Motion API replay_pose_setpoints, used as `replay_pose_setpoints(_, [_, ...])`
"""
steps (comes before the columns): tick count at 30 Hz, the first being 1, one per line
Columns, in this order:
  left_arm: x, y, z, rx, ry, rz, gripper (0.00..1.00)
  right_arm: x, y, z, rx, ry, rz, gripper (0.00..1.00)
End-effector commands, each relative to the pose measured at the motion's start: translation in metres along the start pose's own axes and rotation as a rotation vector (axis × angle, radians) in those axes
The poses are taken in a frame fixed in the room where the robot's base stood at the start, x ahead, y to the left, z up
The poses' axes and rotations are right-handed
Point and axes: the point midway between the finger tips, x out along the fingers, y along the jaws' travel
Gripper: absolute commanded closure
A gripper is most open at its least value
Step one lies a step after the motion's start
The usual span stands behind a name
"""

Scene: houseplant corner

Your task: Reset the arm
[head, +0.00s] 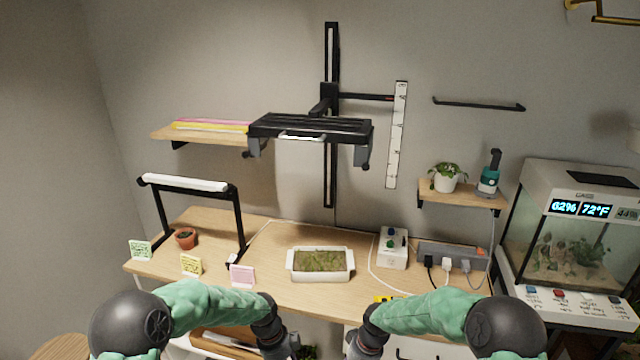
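My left arm comes in from the lower left in a green sleeve, and its gripper (284,347) is at the bottom edge, in front of the table's front edge. My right arm comes in from the lower right, and its gripper (357,345) is also at the bottom edge, a little right of the left one. The two grippers are apart. The fingers are small, dark and partly cut off by the frame, so I cannot tell whether they are open or shut. I see nothing held in either.
The wooden table (270,290) bears a white tray of moss (320,279), a small terracotta pot (185,238), note cards (242,275), a lamp frame (240,220), a switch box (393,248) and a power strip (450,254). A terrarium (570,240) stands right. A black fixture (310,128) hangs above.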

Motion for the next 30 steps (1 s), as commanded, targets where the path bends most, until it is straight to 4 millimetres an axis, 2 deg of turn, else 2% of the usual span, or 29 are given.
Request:
replay_pose_setpoints(1, [0.020, 0.013, -0.003, -0.119, 0.021, 0.000, 0.43, 0.018, 0.003, 0.013, 0.008, -0.009, -0.019, 0.43])
replay_pose_setpoints(6, [0.075, 0.052, -0.015, -0.556, 0.080, -0.011, 0.43, 0.066, 0.008, 0.052, 0.039, -0.004, -0.079, 0.43])
replay_pose_setpoints(9, [0.102, 0.078, -0.023, -0.817, 0.111, -0.009, 0.43, 0.089, 0.011, 0.079, 0.063, 0.000, -0.106, 0.43])
replay_pose_setpoints(15, [0.142, 0.133, -0.043, -1.353, 0.159, 0.008, 0.43, 0.124, 0.018, 0.135, 0.123, 0.016, -0.143, 0.43])
replay_pose_setpoints(21, [0.165, 0.188, -0.064, -1.863, 0.184, 0.031, 0.43, 0.143, 0.024, 0.190, 0.183, 0.034, -0.153, 0.43])
replay_pose_setpoints(24, [0.170, 0.208, -0.071, -2.053, 0.189, 0.036, 0.43, 0.146, 0.027, 0.210, 0.204, 0.043, -0.150, 0.43])
replay_pose_setpoints(30, [0.172, 0.227, -0.078, -2.247, 0.193, 0.039, 0.43, 0.148, 0.029, 0.229, 0.225, 0.053, -0.144, 0.43])
